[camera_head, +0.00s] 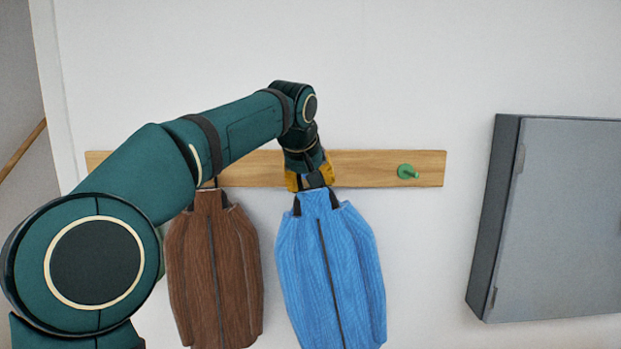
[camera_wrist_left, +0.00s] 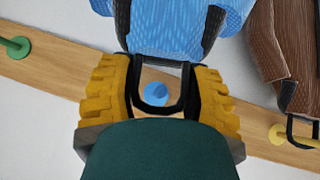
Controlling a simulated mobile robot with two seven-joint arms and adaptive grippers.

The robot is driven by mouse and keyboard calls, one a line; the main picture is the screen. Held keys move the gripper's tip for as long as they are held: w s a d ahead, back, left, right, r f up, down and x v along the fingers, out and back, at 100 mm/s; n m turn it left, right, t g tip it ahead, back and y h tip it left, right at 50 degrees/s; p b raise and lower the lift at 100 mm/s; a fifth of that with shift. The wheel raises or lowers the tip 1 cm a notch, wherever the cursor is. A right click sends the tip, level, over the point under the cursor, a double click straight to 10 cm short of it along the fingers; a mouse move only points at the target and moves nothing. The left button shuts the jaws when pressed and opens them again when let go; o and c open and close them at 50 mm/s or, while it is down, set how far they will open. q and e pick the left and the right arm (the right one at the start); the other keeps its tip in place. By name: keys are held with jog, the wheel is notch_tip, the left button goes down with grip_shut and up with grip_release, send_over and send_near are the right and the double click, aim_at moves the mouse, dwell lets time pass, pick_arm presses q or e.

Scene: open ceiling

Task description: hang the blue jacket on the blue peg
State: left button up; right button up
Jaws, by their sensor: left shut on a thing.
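The blue jacket (camera_head: 332,265) hangs upright below my left gripper (camera_head: 310,180), in front of the wooden rail. In the wrist view the gripper's yellow fingers are shut on the black loop at the collar of the blue jacket (camera_wrist_left: 175,28). The blue peg (camera_wrist_left: 156,94) shows through the opening of that loop. I cannot tell whether the loop is around the peg or still in front of it. In the head view the gripper hides the blue peg. My right gripper is in neither view.
The wooden rail (camera_head: 385,180) carries a green peg (camera_head: 407,171) at its right. A brown jacket (camera_head: 215,270) hangs close on the left, its loop at the yellow peg (camera_wrist_left: 278,134). A grey wall cabinet (camera_head: 560,220) stands right of the rail.

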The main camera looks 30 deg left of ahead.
pick_arm(q)
jog(key=shift+w+a+p, duration=0.55)
jog(key=shift+w, duration=0.3)
jog(key=shift+w+a+p, duration=0.5)
jog(key=shift+w+p, duration=0.05)
jog(key=shift+w, duration=0.3)
jog(key=shift+w+a+f, duration=0.35)
jog(key=shift+w+f, duration=0.2)
jog(key=shift+w, duration=0.05)
jog(key=shift+p, duration=0.3)
